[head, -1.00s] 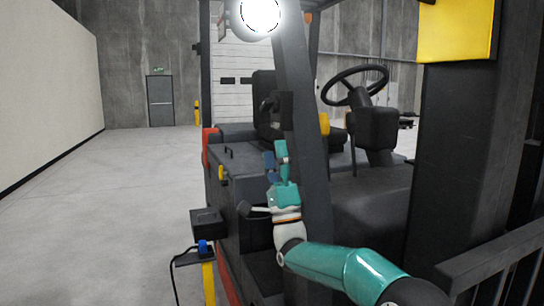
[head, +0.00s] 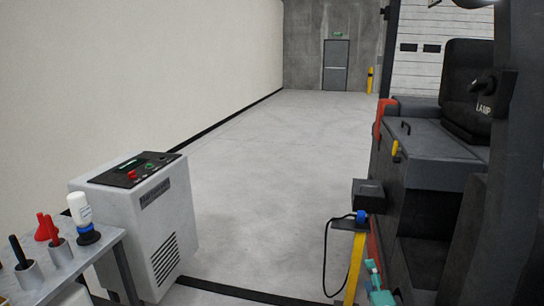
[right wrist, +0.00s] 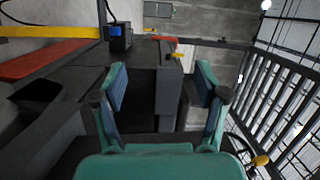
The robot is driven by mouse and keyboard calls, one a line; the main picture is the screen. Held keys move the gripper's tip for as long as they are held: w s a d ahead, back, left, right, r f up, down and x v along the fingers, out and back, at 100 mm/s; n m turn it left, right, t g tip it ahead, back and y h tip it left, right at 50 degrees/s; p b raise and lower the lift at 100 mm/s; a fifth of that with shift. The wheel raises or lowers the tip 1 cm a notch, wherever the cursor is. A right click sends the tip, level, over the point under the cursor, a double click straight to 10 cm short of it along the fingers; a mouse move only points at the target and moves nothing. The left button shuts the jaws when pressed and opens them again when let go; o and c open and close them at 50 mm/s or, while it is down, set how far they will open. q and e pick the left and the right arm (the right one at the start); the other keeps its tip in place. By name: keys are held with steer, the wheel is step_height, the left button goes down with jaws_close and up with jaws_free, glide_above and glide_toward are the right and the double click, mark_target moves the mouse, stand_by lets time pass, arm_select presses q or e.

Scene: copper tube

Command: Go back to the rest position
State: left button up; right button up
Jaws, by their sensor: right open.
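My right gripper (head: 376,284) is teal and shows only in part at the bottom of the head view, right of the yellow post and beside the forklift's dark side. In the right wrist view its two fingers (right wrist: 163,82) stand wide apart with nothing between them. Behind them are dark forklift panels and the red edge strip. My left gripper is not in view.
The dark forklift (head: 440,155) fills the right side. A yellow post (head: 354,265) with a blue fitting (head: 361,216) and cable stands close to my right gripper. A grey cabinet (head: 145,225) and a tool table (head: 60,270) are at left. The middle floor is clear.

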steer(key=s+a+f+n+g+y, duration=0.1)
steer(key=s+a+f+n+g, duration=0.3)
steer(key=s+f, duration=0.45)
steer(key=s+a+f+n+g+y, duration=0.15)
steer(key=s+a+f+g, duration=0.35)
steer(key=f, duration=0.7)
steer(key=s+a+f+n+g, duration=0.1)
steer(key=s+f+n+g, duration=0.1)
steer(key=s, duration=0.6)
steer(key=s+a+f+n+g+y, duration=0.1)
steer(key=s+a+f+n+g, duration=0.1)
steer(key=s, duration=0.6)
steer(key=s+a+f+n+g+y, duration=0.1)
steer(key=s+n+g, duration=0.3)
steer(key=s, duration=0.4)
steer(key=shift+s+a+f+n+g+p, duration=0.35)
steer(key=shift+a+f+n, duration=0.25)
steer(key=shift+f, duration=0.3)
